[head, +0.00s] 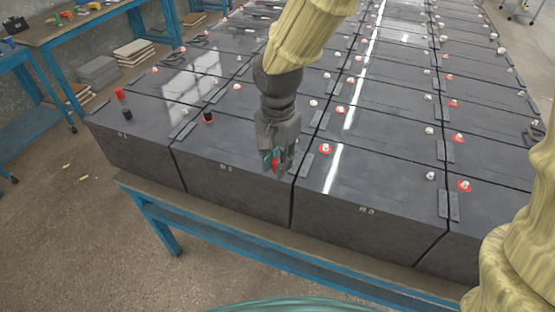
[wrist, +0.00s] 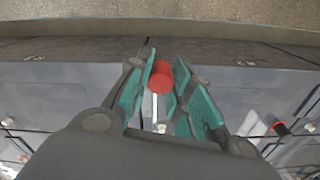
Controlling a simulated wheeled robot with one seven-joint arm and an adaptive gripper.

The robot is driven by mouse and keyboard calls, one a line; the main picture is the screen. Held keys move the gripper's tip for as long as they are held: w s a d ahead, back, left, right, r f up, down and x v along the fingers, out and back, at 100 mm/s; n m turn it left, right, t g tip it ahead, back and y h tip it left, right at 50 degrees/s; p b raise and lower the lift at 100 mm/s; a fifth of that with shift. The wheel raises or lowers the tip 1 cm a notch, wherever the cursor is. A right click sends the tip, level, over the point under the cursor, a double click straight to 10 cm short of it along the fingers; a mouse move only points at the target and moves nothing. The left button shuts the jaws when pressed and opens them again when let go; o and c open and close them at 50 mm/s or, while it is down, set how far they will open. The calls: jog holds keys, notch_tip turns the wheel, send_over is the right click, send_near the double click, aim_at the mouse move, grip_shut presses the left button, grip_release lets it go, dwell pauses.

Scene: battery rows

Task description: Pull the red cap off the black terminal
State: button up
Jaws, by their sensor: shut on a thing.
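A red cap (wrist: 160,77) is between the teal finger pads of my gripper (wrist: 163,88) in the wrist view. In the head view my gripper (head: 275,166) points down over the front right of a front-row battery (head: 230,145), shut on the red cap (head: 267,160), which shows only partly. The terminal beneath it is hidden by the cap and fingers; I cannot tell whether the cap still touches it. On the same battery's left, a black cap (head: 208,117) sits on a terminal with a red ring; it also shows in the wrist view (wrist: 282,129).
The battery to the left carries another red cap (head: 120,93) and black cap (head: 127,115). Bare pale terminals, some red-ringed, such as one on the right (head: 325,148), dot the other batteries. The rows stand on a blue-framed table (head: 230,238). A workbench (head: 75,28) stands behind left.

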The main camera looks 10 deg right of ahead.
jog(key=shift+r+p, duration=0.8)
jog(key=shift+p, duration=0.05)
grip_shut()
jog(key=shift+r+p, duration=2.25)
jog(key=shift+r, duration=0.05)
